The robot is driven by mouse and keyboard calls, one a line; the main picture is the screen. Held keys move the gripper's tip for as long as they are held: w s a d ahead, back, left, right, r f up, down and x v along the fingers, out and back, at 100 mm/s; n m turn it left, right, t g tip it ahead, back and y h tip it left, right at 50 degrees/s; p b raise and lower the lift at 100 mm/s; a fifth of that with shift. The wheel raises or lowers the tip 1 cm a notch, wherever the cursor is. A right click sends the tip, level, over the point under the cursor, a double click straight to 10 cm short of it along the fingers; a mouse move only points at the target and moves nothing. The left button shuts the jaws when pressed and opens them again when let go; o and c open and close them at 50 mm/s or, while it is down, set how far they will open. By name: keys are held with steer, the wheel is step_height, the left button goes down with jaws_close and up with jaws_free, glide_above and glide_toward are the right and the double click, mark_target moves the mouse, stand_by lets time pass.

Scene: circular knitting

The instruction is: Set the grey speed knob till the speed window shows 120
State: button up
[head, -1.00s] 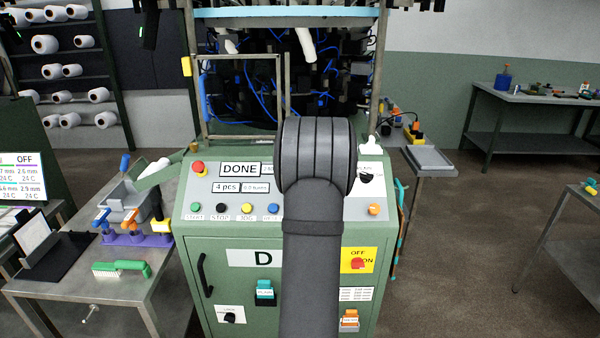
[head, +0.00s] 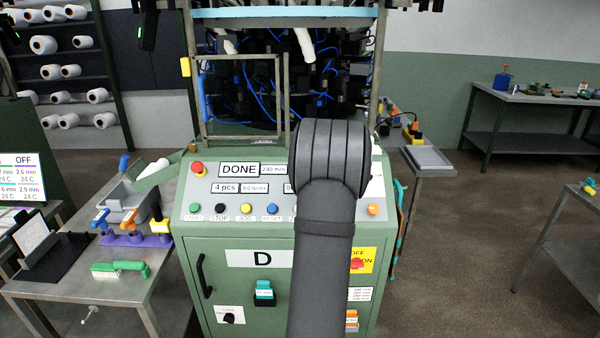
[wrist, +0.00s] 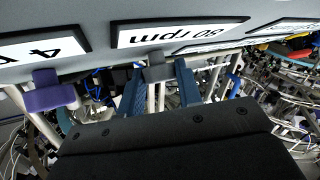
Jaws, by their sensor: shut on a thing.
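The grey speed knob (wrist: 157,69) sticks out from the panel between my gripper's two blue fingertips in the wrist view. My gripper (wrist: 160,76) is shut on it. The speed window (wrist: 183,33) sits just above the knob in the wrist view, upside down, and reads 80 rpm. In the head view my arm covers the knob and gripper, and only the left edge of the speed window (head: 289,188) shows.
A purple knob (wrist: 48,92) stands left of my gripper in the wrist view. In the head view, a red button (head: 197,168), a DONE display (head: 239,170) and a row of coloured buttons are on the sloped panel (head: 190,206). A metal frame (head: 204,100) rises behind it.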

steer(key=o, duration=1)
steer(key=v, duration=1.7)
steer(key=shift+s+f, duration=0.1)
steer(key=shift+s, duration=0.15)
